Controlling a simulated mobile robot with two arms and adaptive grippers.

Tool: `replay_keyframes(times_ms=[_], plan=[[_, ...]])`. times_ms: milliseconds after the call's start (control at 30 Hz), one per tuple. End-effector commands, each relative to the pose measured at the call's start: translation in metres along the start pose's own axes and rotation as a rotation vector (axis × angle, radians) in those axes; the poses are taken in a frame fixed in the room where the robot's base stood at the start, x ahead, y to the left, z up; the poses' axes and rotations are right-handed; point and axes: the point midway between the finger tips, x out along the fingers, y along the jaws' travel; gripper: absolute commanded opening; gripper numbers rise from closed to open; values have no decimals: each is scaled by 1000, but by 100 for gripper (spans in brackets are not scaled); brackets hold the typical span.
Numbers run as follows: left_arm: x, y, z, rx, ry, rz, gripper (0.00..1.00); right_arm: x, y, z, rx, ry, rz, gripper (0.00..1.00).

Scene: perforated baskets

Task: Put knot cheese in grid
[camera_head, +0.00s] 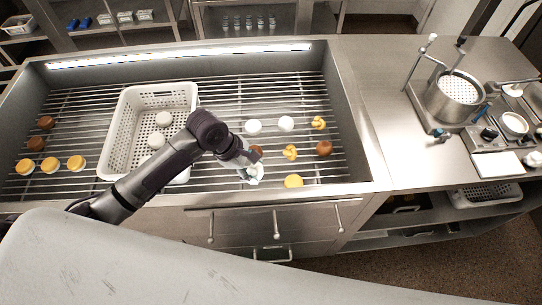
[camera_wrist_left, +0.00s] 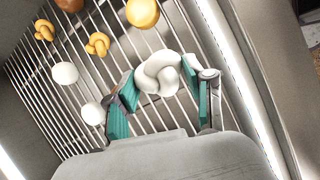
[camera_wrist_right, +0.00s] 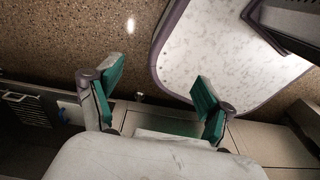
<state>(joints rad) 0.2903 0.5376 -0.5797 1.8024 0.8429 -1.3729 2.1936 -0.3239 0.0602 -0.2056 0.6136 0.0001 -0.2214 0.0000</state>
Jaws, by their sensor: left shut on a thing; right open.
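A white knot cheese (camera_wrist_left: 158,74) sits between the teal fingers of my left gripper (camera_wrist_left: 155,95) in the left wrist view. The gripper is shut on it. In the head view my left gripper (camera_head: 248,163) is low over the right half of the metal grid (camera_head: 222,110), right of the white perforated basket, and partly covers the white knot cheese (camera_head: 256,175). Two yellow knot cheeses (camera_head: 319,122) (camera_head: 290,152) lie on the bars further right. My right gripper (camera_wrist_right: 153,97) is open and empty in the right wrist view; the head view does not show it.
The white perforated basket (camera_head: 120,115) stands on the grid with white pieces inside; my left arm hides its near right corner. White balls (camera_head: 253,126), brown pieces (camera_head: 324,148) and yellow rounds (camera_head: 293,181) lie around it. A counter with a pot (camera_head: 455,97) is at right.

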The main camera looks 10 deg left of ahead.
Motion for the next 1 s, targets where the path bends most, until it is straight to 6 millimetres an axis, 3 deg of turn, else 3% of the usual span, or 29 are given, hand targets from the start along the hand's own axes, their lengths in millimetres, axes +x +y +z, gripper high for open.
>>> replay_keyframes(times_ms=[300,600,1000], plan=[[48,-8,-23,-5,3,0,19,0,30,-30,-2,42,36,80],[80,-14,-37,-5,3,-1,19,1,29,-22,-2,31,35,80],[88,-15,-40,-4,2,1,19,1,12,-16,-2,22,15,80]])
